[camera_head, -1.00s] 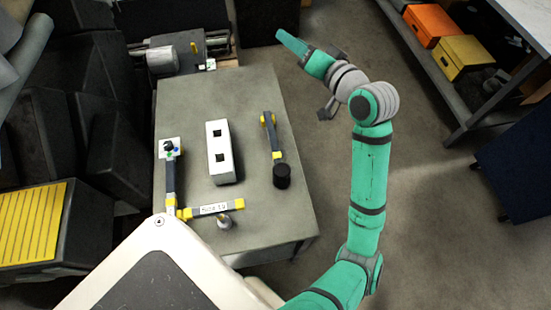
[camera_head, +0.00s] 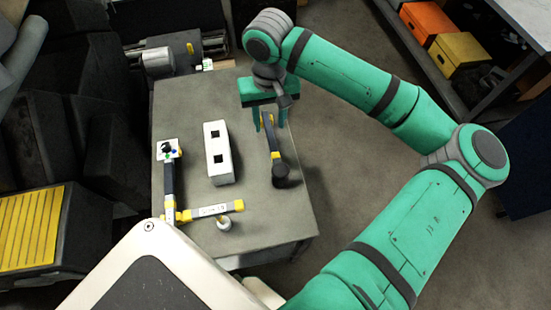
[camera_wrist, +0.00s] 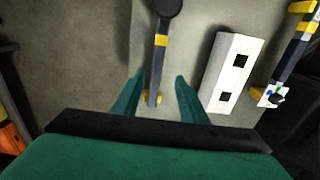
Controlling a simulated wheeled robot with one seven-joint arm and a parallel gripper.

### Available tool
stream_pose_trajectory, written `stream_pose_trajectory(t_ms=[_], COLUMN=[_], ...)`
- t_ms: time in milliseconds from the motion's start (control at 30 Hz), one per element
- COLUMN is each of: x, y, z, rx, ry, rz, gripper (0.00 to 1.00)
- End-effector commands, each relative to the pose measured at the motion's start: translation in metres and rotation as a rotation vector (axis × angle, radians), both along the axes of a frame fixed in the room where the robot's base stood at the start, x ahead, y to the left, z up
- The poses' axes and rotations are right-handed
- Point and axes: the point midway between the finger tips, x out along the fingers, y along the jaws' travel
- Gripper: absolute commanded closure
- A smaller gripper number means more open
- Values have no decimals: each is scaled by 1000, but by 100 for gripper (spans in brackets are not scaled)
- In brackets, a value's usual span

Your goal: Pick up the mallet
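The mallet (camera_head: 274,143) lies on the grey workbench (camera_head: 238,215), its black head toward the near right side and its dark handle with yellow bands pointing away. My gripper (camera_head: 270,121) is over the far end of the handle. In the wrist view, the open green fingers (camera_wrist: 160,76) show on either side of the mallet's handle (camera_wrist: 160,55), with its yellow end between them. The mallet's head is at the top edge there. I see no contact, and cannot tell the height of the fingertips above the bench.
A white block with two square holes (camera_head: 218,165) lies left of the mallet. Further left is a dark tool with yellow bands (camera_head: 170,180), and a labelled bar (camera_head: 213,210) lies in front beside a small round item (camera_head: 224,224). A shelf with boxes (camera_head: 458,55) stands at right.

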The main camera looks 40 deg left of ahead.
Motion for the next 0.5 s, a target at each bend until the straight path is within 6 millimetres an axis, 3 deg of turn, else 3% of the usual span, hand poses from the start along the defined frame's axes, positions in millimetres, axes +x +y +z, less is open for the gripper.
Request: stream_pose_trajectory(t_ms=[333,500], x=[1,1], y=[-4,-3], z=[-43,-55], rx=[-19,-17], ry=[-2,-3], rz=[-4,-3], gripper=[61,61])
